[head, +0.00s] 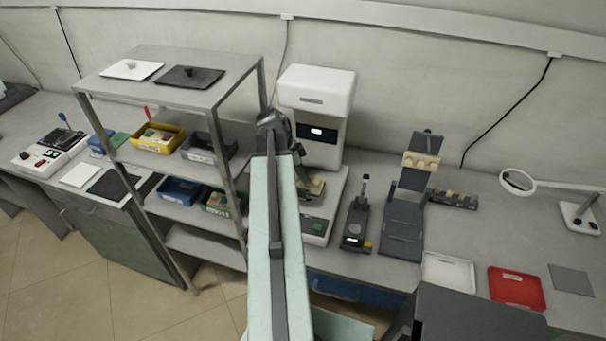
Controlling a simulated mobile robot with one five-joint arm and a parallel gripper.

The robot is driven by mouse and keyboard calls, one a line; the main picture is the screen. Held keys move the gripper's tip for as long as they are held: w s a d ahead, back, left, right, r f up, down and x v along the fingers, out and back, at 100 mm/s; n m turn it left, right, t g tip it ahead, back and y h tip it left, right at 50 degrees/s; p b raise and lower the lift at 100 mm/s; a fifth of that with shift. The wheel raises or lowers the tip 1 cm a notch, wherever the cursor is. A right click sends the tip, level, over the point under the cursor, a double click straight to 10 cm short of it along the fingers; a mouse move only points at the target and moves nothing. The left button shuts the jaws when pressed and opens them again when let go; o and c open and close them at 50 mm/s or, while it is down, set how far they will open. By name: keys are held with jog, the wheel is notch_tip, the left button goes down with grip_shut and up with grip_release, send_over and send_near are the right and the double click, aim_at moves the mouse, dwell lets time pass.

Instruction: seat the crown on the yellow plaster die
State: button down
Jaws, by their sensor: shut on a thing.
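My arm reaches up the middle of the head view and bends down at its far end toward the white machine. My gripper (303,178) is small, dark and partly hidden by my arm, over the machine's platform. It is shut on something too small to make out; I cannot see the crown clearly. A yellowish-tan block (317,187) sits on the platform, right beside the gripper. I cannot tell whether this is the yellow plaster die, or whether the gripper touches it.
The white machine (317,90) rises behind the gripper. A metal shelf rack (215,95) with several bins stands close on the left. Right of the machine are a small dark device (357,222), a dark stand (402,225) with a cream block, and a red tray (517,290).

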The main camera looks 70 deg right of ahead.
jog(key=c, duration=1.1)
grip_release()
jog(key=shift+c, duration=0.2)
jog(key=p+v, duration=0.7)
jog(key=shift+r, duration=0.35)
jog(key=shift+w, duration=0.1)
